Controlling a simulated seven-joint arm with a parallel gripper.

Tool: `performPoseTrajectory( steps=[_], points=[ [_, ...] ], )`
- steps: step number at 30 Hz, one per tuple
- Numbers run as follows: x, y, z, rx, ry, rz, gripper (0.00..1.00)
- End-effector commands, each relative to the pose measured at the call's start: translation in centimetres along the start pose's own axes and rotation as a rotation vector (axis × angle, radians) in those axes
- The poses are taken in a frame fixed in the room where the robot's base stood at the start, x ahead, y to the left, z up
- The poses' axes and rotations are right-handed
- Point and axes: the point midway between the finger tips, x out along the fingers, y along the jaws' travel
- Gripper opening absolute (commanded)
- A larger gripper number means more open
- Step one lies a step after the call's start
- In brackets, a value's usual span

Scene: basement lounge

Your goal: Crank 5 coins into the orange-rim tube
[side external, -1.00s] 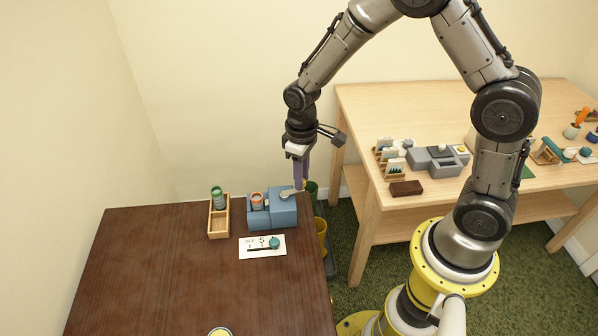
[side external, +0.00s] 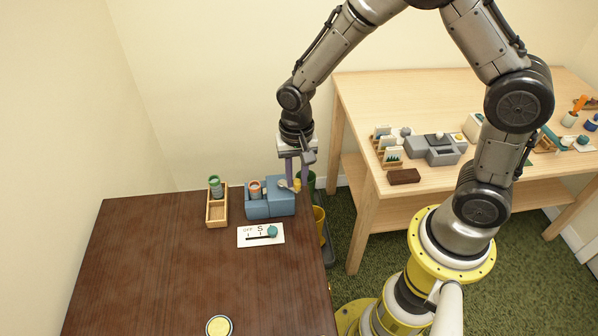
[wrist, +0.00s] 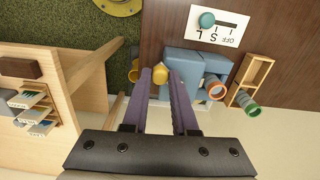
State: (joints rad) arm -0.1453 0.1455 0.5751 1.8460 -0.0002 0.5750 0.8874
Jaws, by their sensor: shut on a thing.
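A blue coin machine (side external: 281,196) stands at the back right corner of the dark table, with a grey crank on its right side. The orange-rim tube (side external: 255,188) stands in its left bay and also shows in the wrist view (wrist: 216,91). Coins inside the tube cannot be made out. My gripper (side external: 297,182) points down at the crank, its purple fingers shut on the yellow crank knob (wrist: 160,74). A white card (side external: 246,240) marked OFF, S and L has a slider with a teal knob (side external: 272,231) at the L end.
A wooden rack (side external: 217,212) left of the machine holds a green-rim tube (side external: 215,184). A round yellow piece (side external: 219,326) lies at the front; the table's middle is clear.

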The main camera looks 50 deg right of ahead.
Motion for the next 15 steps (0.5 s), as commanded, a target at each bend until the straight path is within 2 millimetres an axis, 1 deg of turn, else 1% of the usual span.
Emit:
performPoseTrajectory(
  steps=[9,15],
  points=[
    [-0.1,-1.1,0.7,0.296,0.001,-0.002,0.0],
    [-0.1,-1.8,1.0,0.455,0.001,-0.002,0.0]
  ],
)
